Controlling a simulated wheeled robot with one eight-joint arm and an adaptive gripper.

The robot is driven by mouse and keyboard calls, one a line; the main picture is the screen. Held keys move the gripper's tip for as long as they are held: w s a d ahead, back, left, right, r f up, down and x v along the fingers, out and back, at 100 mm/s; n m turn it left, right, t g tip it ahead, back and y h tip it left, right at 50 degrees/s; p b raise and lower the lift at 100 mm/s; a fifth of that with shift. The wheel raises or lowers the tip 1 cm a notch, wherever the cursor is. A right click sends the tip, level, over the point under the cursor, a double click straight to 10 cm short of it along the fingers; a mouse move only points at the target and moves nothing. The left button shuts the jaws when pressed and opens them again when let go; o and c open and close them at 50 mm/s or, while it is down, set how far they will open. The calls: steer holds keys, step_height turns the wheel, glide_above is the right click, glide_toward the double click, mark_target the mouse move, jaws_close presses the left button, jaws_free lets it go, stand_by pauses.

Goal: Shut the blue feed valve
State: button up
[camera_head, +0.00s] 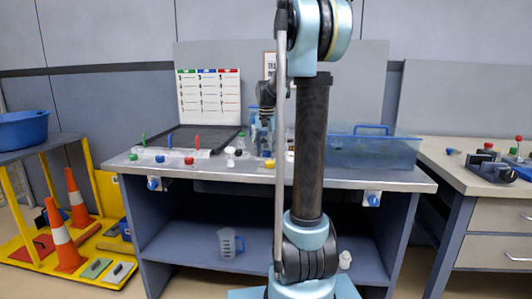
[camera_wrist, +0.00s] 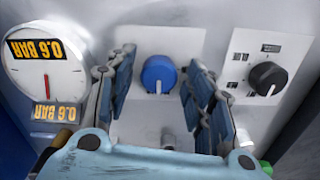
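A round blue knob (camera_wrist: 158,74), which looks like the blue feed valve, sits on a pale plate in the wrist view. Its white pointer line points toward the bottom of the picture. My gripper (camera_wrist: 161,62) is open, with one finger on each side of the knob and visible gaps between. I cannot tell how far the fingertips are from the plate. In the head view, my gripper (camera_head: 262,138) is low over the back of the workbench, partly behind my arm. The knob under it cannot be made out there.
In the wrist view, a gauge (camera_wrist: 45,80) with an upside-down 0.6 BAR label is left; a black dial (camera_wrist: 267,78) is right. On the workbench (camera_head: 230,173) stand a dark tray (camera_head: 190,138) and a clear blue tank (camera_head: 375,150). Blue front knobs (camera_head: 153,183) show below.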

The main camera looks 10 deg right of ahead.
mark_target(266, 151)
steer(key=shift+r, duration=0.1)
step_height(266, 151, up, 12)
stand_by(0.8)
steer(key=shift+f, duration=0.2)
